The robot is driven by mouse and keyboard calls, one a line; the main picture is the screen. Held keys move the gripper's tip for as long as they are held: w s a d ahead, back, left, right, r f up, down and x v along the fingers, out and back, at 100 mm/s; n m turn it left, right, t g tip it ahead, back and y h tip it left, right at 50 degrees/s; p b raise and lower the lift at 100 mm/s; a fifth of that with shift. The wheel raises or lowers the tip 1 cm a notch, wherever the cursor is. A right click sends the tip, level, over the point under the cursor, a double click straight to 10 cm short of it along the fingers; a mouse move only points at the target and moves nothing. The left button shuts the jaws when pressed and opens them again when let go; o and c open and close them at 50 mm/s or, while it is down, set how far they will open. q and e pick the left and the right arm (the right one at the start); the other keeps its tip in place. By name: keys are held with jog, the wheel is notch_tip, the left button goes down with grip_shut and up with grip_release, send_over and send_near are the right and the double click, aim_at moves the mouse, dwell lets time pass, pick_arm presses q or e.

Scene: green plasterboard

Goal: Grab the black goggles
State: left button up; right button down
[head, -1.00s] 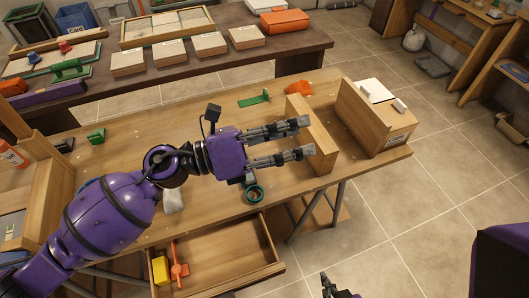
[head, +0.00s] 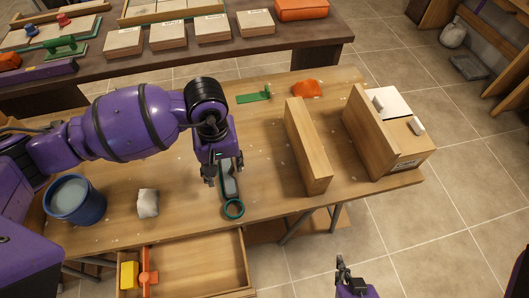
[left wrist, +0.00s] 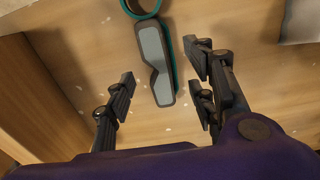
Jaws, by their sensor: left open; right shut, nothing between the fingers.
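The goggles (head: 230,183) lie on the wooden workbench, with a grey lens, dark frame and teal edge. In the left wrist view the goggles (left wrist: 154,62) lie lengthwise between the spread fingers. A teal ring touches or nearly touches their far end there; I cannot tell whether it is part of them. My left gripper (head: 224,174) points down over the goggles, open and empty; it also shows in the left wrist view (left wrist: 160,78). Its hand partly hides the goggles in the head view. My right gripper (head: 344,268) is shut and empty, low over the floor, away from the bench.
The teal ring (head: 234,209) is near the bench's front edge. An open drawer (head: 205,265) holds yellow and orange items. A blue bucket (head: 90,211) and white lump (head: 148,203) are left. A wooden upright (head: 307,150) stands right, a green tool (head: 254,96) behind.

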aim_at(229, 176)
pick_arm(q)
jog(key=f, duration=0.6)
jog(key=shift+w+d+f+p, duration=0.2)
jog(key=shift+w+f+p, duration=0.1)
jog(key=shift+p, duration=0.05)
jog(key=shift+c, duration=0.4)
grip_shut()
jog(key=shift+r, duration=0.15)
